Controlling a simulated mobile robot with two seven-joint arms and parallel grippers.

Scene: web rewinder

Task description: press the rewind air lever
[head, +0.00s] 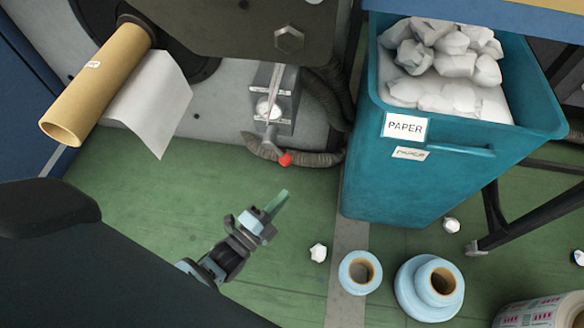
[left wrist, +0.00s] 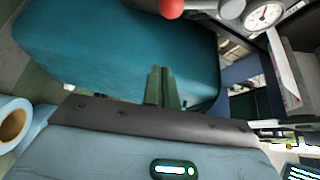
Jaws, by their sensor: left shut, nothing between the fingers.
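The air lever's red knob (head: 285,159) shows in the head view at the low front of the machine, below a grey metal block (head: 274,98) and beside dark ribbed hoses. The red knob is also at the top edge of the left wrist view (left wrist: 172,8), partly cut off. My left gripper (head: 277,203) is shut and empty, with its greenish fingers together. It is apart from the knob, below it in the head view. Its fingers also show in the left wrist view (left wrist: 160,88). My right gripper is not in view.
A teal paper bin (head: 400,185) full of crumpled paper stands right of the lever. A cardboard core with paper (head: 98,85) is at the upper left. Blue rolls (head: 360,272) and paper scraps (head: 318,253) lie on the green floor. A round gauge (left wrist: 263,16) is near the knob.

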